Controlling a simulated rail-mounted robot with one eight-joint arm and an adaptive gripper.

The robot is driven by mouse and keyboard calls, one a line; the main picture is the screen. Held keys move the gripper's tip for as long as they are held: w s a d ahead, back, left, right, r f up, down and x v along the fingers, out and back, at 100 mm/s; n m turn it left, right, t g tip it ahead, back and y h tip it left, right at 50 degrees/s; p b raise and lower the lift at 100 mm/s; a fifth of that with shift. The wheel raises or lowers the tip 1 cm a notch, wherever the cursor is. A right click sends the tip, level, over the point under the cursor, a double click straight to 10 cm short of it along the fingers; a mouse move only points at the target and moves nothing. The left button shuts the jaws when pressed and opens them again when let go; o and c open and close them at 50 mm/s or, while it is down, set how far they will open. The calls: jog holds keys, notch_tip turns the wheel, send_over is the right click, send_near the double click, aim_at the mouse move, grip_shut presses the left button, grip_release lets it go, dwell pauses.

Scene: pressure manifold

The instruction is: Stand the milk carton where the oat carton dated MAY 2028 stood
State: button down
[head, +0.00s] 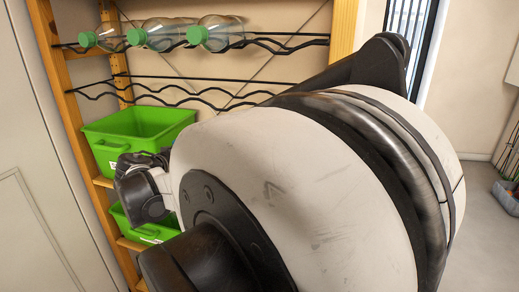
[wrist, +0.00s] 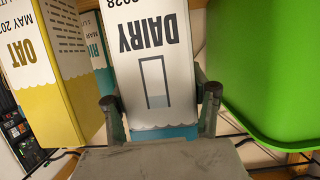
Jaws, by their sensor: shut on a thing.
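My gripper (wrist: 160,98) is shut on a white carton (wrist: 155,50) lettered DAIRY, one finger on each side. The lettering appears upside down in the wrist view; its date is cut off, showing only "2028". A yellow carton (wrist: 58,85) lettered OAT stands at the left; its date reads MAY and a cut-off year. A teal carton (wrist: 96,52), partly hidden, shows between the two, with "RI" and "MAR" visible. In the head view my gripper (head: 135,185) is small, at the shelf beside the green bins; the cartons are hidden there.
A green bin (wrist: 265,75) fills the right of the wrist view, close to the held carton. The head view shows an upper green bin (head: 135,130) and a lower green bin (head: 145,230) on a wooden rack. Bottles (head: 165,35) lie on a wire shelf above.

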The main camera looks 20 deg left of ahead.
jog(key=shift+f, duration=0.3)
jog(key=c, duration=0.7)
grip_release()
jog(key=shift+f, duration=0.15)
jog(key=shift+o, duration=0.2)
jog(key=shift+r, duration=0.2)
